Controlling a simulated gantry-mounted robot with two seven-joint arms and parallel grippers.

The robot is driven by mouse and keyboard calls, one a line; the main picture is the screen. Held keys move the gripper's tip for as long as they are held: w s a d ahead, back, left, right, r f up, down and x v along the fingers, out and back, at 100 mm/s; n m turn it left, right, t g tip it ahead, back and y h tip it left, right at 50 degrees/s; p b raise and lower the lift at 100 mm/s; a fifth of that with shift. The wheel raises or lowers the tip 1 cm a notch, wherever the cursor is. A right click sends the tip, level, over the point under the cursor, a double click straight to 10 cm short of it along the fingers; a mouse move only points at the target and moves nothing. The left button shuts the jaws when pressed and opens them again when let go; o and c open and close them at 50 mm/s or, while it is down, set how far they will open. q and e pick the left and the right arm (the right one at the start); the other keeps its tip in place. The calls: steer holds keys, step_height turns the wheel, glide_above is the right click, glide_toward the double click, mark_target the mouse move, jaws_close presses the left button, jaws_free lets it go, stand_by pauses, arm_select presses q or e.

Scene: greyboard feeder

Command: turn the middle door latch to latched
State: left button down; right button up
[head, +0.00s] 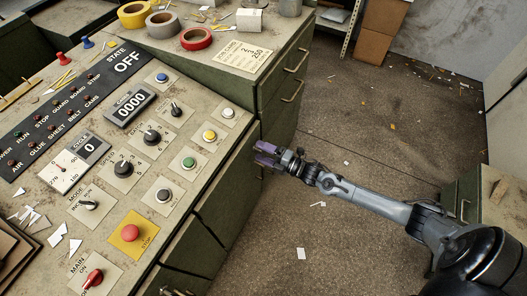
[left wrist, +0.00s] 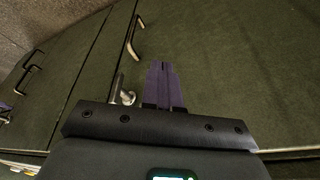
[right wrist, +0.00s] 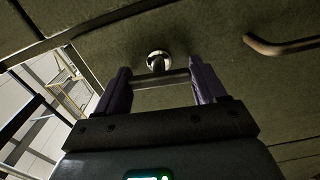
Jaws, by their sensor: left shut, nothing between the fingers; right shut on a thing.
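In the right wrist view a metal door latch (right wrist: 158,60) with a round base sits on a dark green door, its crossbar lying level in the picture between the purple fingers. My right gripper (right wrist: 161,80) is shut on this latch bar. In the head view my right gripper (head: 267,154) is at the cabinet front, and the latch is too small or hidden to make out. My left gripper (left wrist: 163,66) is shut and empty in front of the green doors. Another metal latch (left wrist: 119,92) is just left of its fingers. I cannot tell which latch is the middle one.
A bent door handle (right wrist: 283,45) is right of the held latch. Another handle (left wrist: 134,37) is above the left fingers. The control panel (head: 216,92) with buttons and knobs tops the cabinet. The floor (head: 345,120) in front is mostly clear, with scraps.

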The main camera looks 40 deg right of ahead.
steer(key=shift+n, duration=0.7)
steer(key=shift+c, duration=0.3)
steer(key=o, duration=1)
steer(key=shift+s+d+p, duration=0.25)
steer(key=shift+s+p, duration=0.05)
steer(key=shift+s, duration=0.15)
steer(key=p+v, duration=0.2)
steer(key=v, duration=0.7)
steer(key=shift+s+p, duration=0.3)
steer(key=shift+s, duration=0.1)
